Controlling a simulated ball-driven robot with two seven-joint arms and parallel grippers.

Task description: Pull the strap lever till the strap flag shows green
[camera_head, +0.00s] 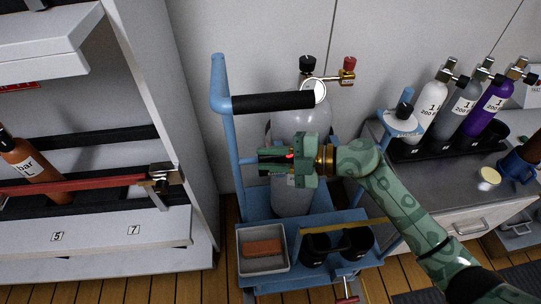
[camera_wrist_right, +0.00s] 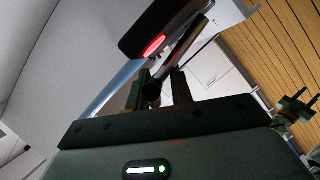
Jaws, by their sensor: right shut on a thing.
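A grey gas cylinder (camera_head: 300,120) stands upright on a blue trolley. My right gripper (camera_head: 268,160) is in front of it and covers its middle, pointing left. In the right wrist view, the jaws (camera_wrist_right: 162,88) are shut on a dark rod, which looks like the strap lever (camera_wrist_right: 153,92). Above it is a black housing with a glowing red bar, which looks like the strap flag (camera_wrist_right: 153,46). A small red spot also shows at the gripper in the head view. The lever is mostly hidden there.
The blue trolley has a black handle (camera_head: 272,102), a white tray (camera_head: 263,267) with an orange block (camera_head: 263,247) and black cups. A rack with a red bar (camera_head: 75,185) stands left. A bench with several small cylinders (camera_head: 463,103) stands right.

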